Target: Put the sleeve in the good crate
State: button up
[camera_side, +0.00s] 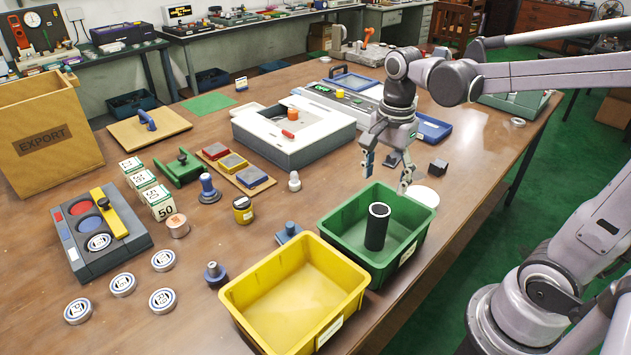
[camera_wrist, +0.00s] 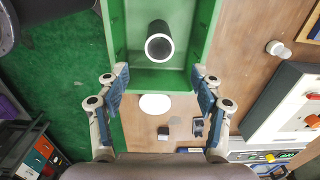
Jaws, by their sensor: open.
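The sleeve is a dark hollow cylinder (camera_side: 377,228) with a pale rim, standing upright inside the green crate (camera_side: 340,222). In the wrist view the sleeve (camera_wrist: 159,46) shows its open end, inside the green crate (camera_wrist: 118,40). A yellow crate (camera_side: 238,312) stands beside the green one and is empty. Which crate is the good one I cannot tell; the label writing is too small to read. My gripper (camera_side: 386,180) is open and empty above the far end of the green crate. In the wrist view its open fingers (camera_wrist: 161,90) are apart from the sleeve.
A white disc (camera_side: 425,196) and a dark cube (camera_side: 438,166) lie beyond the green crate. A white box (camera_side: 292,155) with orange parts stands further back. A blue piece (camera_side: 288,232) sits by the crates. Several round tins (camera_side: 122,284) lie at the front left.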

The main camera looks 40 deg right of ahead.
jog(key=n, duration=0.1)
jog(key=a+n+t, duration=0.1)
jog(key=n, duration=0.1)
jog(key=shift+s, duration=0.4)
jog(key=a+n+t, duration=0.1)
jog(key=n+t, duration=0.1)
jog(key=n, duration=0.3)
jog(key=s+a+n+t, duration=0.1)
jog(key=n+t, duration=0.1)
jog(key=n, duration=0.2)
jog(key=a+n+t, duration=0.2)
jog(key=n, duration=0.3)
jog(key=shift+s+f+n, duration=0.2)
jog(key=shift+s+n, duration=0.1)
jog(key=shift+s, duration=0.1)
